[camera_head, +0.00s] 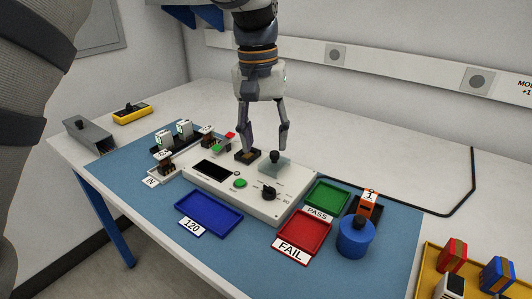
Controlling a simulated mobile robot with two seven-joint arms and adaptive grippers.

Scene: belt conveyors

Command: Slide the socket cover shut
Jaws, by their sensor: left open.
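The test box (222,187) stands on the blue mat, with a dark socket (247,155) at its back edge. A pale, see-through socket cover (277,169) with a black knob lies just right of the socket, which shows uncovered. My left gripper (263,148) points down over the box's back part, open and empty. Its left fingertip is by the socket and its right fingertip is just right of the knob. I cannot tell whether either finger touches anything. My right gripper is not in view.
A blue tray (207,201), a red FAIL tray (327,228) and a green PASS tray (344,191) lie around the box. A blue cylinder with a black knob (354,242) stands at the right. Small parts stand left of the socket. The table behind is clear.

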